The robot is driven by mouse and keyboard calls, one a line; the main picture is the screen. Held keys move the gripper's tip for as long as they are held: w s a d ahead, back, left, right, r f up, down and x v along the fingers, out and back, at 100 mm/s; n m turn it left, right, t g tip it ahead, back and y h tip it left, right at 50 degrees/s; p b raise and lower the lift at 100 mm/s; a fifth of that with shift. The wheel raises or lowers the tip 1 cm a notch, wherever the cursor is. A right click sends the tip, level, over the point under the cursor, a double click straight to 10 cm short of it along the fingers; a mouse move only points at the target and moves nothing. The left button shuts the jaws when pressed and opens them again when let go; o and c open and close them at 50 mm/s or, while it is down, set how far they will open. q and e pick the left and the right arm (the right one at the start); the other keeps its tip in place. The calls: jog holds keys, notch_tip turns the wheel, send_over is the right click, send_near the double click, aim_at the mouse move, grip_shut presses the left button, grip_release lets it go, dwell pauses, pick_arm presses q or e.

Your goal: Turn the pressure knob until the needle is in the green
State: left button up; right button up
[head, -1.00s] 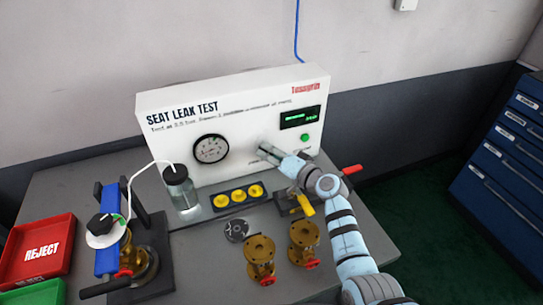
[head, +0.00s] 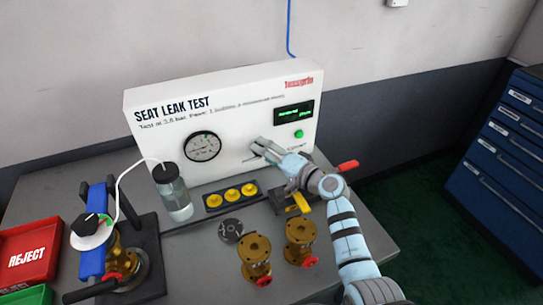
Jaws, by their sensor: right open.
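The white seat leak test panel (head: 235,125) stands at the back of the bench. Its round gauge (head: 202,146) has a white face with a small green arc near the top; the needle is too small to read surely. My right gripper (head: 257,148) is in front of the panel, right of the gauge, at the place where a knob would be. The right gripper is open. My left gripper is not in view.
Yellow parts sit in a black tray (head: 212,210). Brass valves (head: 301,238) stand in front. A red reject bin (head: 30,232) is far left.

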jog(key=v, duration=0.7)
jog(key=shift+w, duration=0.1)
